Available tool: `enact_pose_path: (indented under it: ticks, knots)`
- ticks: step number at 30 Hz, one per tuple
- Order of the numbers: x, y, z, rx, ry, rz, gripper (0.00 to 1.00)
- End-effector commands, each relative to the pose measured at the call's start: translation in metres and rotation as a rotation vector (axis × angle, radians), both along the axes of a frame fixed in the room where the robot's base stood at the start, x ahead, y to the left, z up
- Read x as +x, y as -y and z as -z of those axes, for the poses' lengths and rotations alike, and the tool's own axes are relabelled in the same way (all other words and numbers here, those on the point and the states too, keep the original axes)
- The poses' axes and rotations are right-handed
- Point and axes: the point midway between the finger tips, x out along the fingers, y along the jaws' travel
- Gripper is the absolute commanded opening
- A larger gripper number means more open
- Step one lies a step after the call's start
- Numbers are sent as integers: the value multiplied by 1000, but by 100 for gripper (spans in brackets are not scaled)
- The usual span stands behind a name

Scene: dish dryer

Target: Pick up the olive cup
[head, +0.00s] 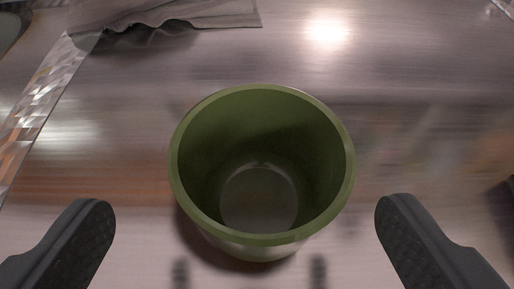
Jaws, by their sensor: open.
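The olive cup (262,237) stands upright on the metal surface in the middle of the head view. Its round rim faces me, and its inside looks empty. My gripper (245,232) is open, with one dark finger at the lower left and the other at the lower right. The cup lies between and slightly beyond the fingertips in the picture, with a clear gap on each side. Neither finger touches it.
The brushed metal surface (420,60) is bare around the cup. A grey cloth (190,12) with a wavy edge lies at the top left. A shiny patterned strip (45,95) runs along the left. A dark thing shows at the right edge.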

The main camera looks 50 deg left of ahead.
Motion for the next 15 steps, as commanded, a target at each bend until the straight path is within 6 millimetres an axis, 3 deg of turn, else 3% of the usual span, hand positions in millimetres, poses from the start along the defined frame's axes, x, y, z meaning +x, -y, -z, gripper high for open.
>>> enact_pose_path:
  ticks: [15]
  knots:
    - [33, -29, 22, 0, -1, -2, 91]
